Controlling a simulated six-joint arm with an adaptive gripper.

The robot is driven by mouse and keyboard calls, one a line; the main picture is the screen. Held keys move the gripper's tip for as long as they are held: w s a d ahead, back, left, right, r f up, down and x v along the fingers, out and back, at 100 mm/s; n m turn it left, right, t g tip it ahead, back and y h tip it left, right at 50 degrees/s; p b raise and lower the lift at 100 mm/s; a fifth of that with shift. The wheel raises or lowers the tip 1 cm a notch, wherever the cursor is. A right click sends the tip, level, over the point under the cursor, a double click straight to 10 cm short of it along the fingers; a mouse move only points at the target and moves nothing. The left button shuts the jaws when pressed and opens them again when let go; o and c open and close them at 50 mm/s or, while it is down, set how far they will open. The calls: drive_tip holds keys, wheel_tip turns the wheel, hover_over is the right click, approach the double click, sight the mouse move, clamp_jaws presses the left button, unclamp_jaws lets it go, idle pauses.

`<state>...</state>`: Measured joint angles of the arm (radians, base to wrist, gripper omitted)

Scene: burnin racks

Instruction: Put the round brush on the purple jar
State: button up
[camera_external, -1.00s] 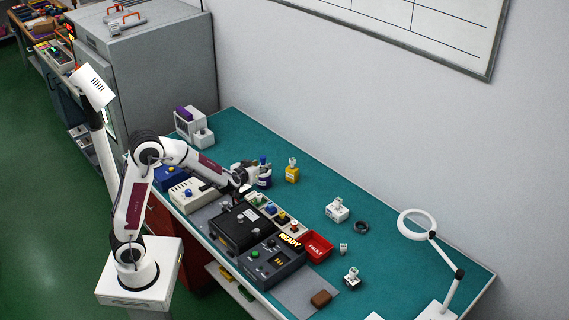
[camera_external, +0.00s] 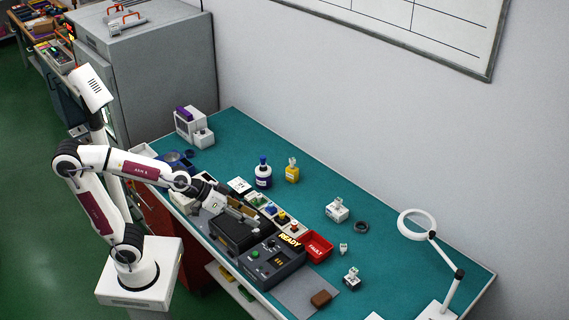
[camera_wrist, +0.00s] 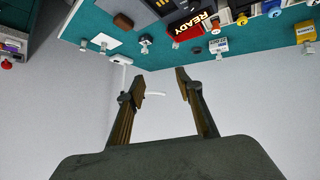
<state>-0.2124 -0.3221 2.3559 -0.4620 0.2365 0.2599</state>
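A bottle-shaped jar (camera_external: 263,178) with a purple-blue body, white label and blue top stands upright at the back of the teal bench. It fits the purple jar best. I cannot make out a round brush for certain in either view. My gripper (camera_external: 250,222) is above the black box in the external view, in front of the jar and apart from it. In the wrist view my gripper (camera_wrist: 160,90) has its two fingers spread, with nothing between them.
A yellow jar (camera_external: 292,174) stands right of the purple one. The black box (camera_external: 232,232), READY panel (camera_external: 272,262) and red FAULT bin (camera_external: 318,247) fill the front. A brown block (camera_external: 321,298), dark ring (camera_external: 361,227) and ring lamp (camera_external: 433,222) are to the right.

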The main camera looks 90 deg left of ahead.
drive_tip(key=s+d+f+m+g, duration=0.1)
drive_tip(key=s+d, duration=0.1)
drive_tip(key=s, duration=0.5)
drive_tip(key=s+d+f+m+g, duration=0.1)
drive_tip(key=s+d+f+g, duration=0.1)
drive_tip(key=s, duration=0.5)
drive_tip(key=s+d+f+m+g+h, duration=0.1)
drive_tip(key=s+d+m, duration=0.1)
drive_tip(key=s, duration=0.5)
drive_tip(key=shift+d+f+g, duration=0.25)
drive_tip(key=shift+f+g, duration=0.1)
drive_tip(key=shift+g, duration=0.05)
